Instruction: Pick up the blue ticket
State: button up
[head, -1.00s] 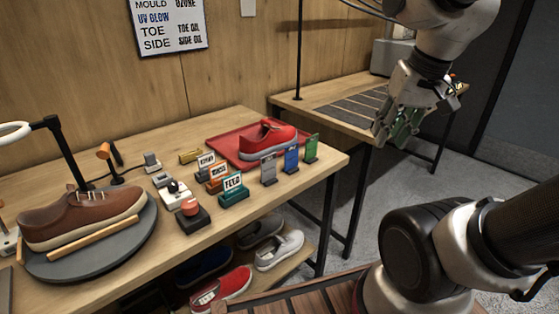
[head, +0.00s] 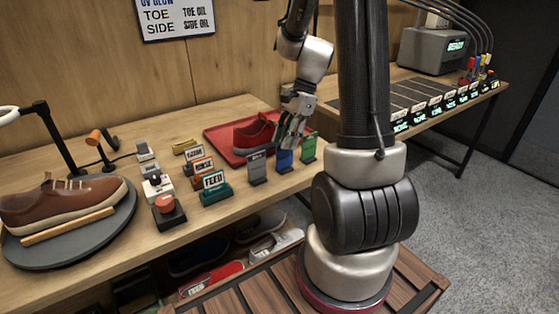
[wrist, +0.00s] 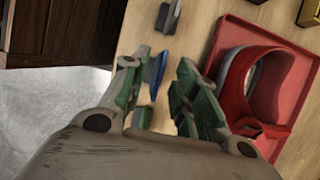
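The blue ticket (head: 284,161) stands upright in a dark holder near the table's front edge, between a grey ticket (head: 257,168) and a green ticket (head: 309,148). My gripper (head: 290,136) points down just above and behind the blue ticket, its fingers covering part of its top. In the wrist view my gripper (wrist: 158,84) is open with green-lined fingers apart. The blue ticket (wrist: 154,70) shows edge-on in the gap between the fingertips, closer to the left finger. I cannot tell whether a finger touches it.
A red tray (head: 221,130) with a red shoe (head: 252,134) lies right behind the tickets; in the wrist view the tray (wrist: 305,48) is beside the right finger. FEED sign (head: 215,184), red button (head: 166,204) and brown shoe (head: 62,201) stand further left.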

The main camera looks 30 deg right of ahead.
aim_at(276, 168)
jog(key=x, duration=0.6)
jog(key=shift+d+f, duration=0.1)
jog(key=shift+f, duration=0.05)
grip_shut()
